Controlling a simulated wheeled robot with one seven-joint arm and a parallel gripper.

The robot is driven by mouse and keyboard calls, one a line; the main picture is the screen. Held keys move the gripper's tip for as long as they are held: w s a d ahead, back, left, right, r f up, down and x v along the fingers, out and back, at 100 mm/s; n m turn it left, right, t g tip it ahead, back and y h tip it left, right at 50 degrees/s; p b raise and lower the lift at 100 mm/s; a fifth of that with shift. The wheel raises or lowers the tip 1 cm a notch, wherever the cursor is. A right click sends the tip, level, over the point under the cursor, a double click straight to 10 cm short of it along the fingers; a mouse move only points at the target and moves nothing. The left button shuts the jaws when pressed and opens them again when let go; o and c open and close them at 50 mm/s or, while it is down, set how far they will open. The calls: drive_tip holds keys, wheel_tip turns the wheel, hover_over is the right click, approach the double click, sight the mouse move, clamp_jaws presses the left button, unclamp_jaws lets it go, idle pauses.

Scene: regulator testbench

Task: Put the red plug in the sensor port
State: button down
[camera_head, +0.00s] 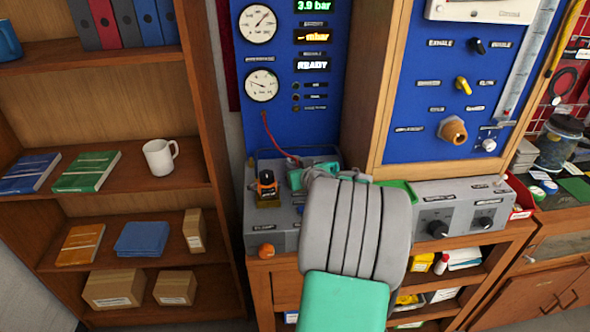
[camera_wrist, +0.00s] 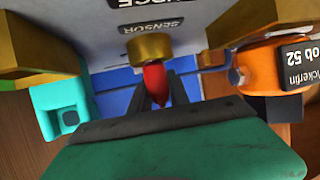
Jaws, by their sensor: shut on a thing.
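The red plug (camera_wrist: 155,82) is in the middle of the wrist view, just below a brass fitting (camera_wrist: 150,48). A label reading SENSOR, upside down, is beside this fitting, which is the sensor port. The plug's upper end meets the port's rim in the picture; I cannot tell whether it is inserted or only in front. My gripper (camera_wrist: 154,100) is shut on the plug, with its dark fingers at the plug's sides. In the head view my own arm hides the plug and port. A thin red line (camera_head: 275,138) runs from below the lower gauge toward my gripper.
An orange block with a black label (camera_wrist: 265,68) stands close on the right of the wrist view. A black and orange device (camera_head: 267,188) sits on the grey bench unit (camera_head: 260,220). The blue gauge panel (camera_head: 290,125) rises behind. A shelf with a white mug (camera_head: 158,157) is left.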

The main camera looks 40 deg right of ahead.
drive_tip(key=shift+f+b, duration=0.15)
drive_tip(key=shift+b, duration=0.15)
drive_tip(key=c, duration=1.2)
unclamp_jaws()
drive_tip(key=shift+c, duration=0.2)
drive_tip(key=shift+r+p, duration=0.35)
drive_tip(key=shift+p, duration=0.05)
drive_tip(key=b+v, duration=0.2)
drive_tip(key=v, duration=1)
drive_tip(key=shift+a+f, duration=0.1)
drive_tip(key=shift+f, duration=0.05)
